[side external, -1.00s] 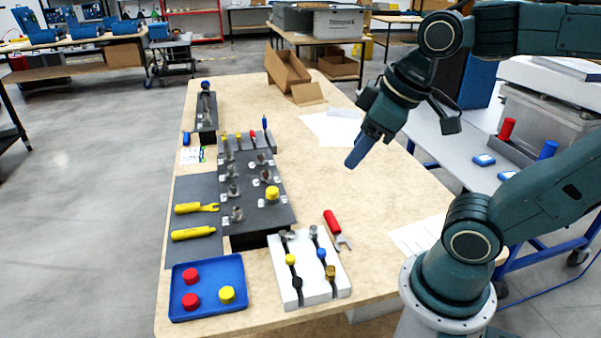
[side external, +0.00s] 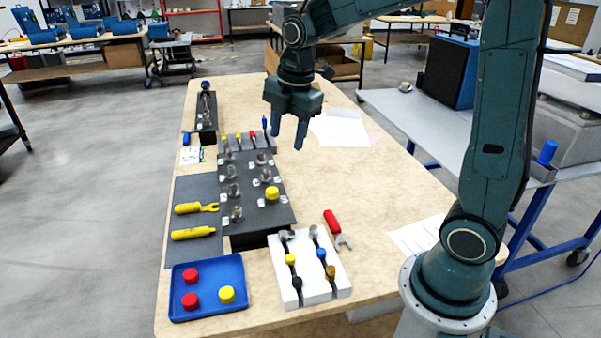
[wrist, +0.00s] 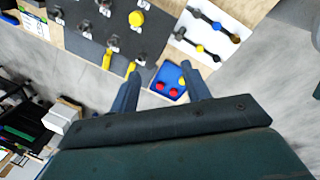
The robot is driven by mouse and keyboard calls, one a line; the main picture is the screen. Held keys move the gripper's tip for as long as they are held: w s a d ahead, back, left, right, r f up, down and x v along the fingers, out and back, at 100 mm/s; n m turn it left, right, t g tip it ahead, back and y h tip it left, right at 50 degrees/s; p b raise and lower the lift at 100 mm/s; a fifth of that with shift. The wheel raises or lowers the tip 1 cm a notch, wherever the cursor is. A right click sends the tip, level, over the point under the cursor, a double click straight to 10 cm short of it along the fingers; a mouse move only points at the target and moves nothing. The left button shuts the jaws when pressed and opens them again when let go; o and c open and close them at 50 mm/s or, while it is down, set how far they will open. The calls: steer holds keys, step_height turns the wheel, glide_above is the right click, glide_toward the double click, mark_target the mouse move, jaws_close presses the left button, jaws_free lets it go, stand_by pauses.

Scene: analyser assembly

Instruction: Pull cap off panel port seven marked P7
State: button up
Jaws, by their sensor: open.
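The dark port panel (side external: 265,216) lies on the wooden table with several grey metal ports in rows. One yellow cap (side external: 272,194) sits on a port in its right row, nearer the front; it also shows in the wrist view (wrist: 136,18). The small port labels are too small to read, so I cannot tell which is P7. My gripper (side external: 287,139) is open and empty, pointing down above the panel's far right end, well apart from the yellow cap. In the wrist view its two fingers (wrist: 160,73) stand apart with nothing between them.
A blue tray (side external: 216,272) with two red caps and one yellow cap stands at the front. A white block (side external: 312,287) with cables and a red-handled wrench (side external: 332,222) lie to the right. Yellow tools (side external: 193,233) lie left of the panel. The table's right side is mostly clear.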

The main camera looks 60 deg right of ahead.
mark_target(272, 190)
steer(key=w+d+f+n+g, duration=0.2)
steer(key=w+d+f+n, duration=0.3)
steer(key=w+f+n, duration=0.4)
step_height(272, 190, down, 3)
steer(key=shift+d+f+n, duration=0.1)
steer(key=shift+d+n, duration=0.25)
steer(key=shift+n, duration=0.25)
steer(key=shift+w+f, duration=0.1)
steer(key=shift+f, duration=0.05)
steer(key=shift+f, duration=4.3)
steer(key=c, duration=0.9)
steer(key=shift+r, duration=1.5)
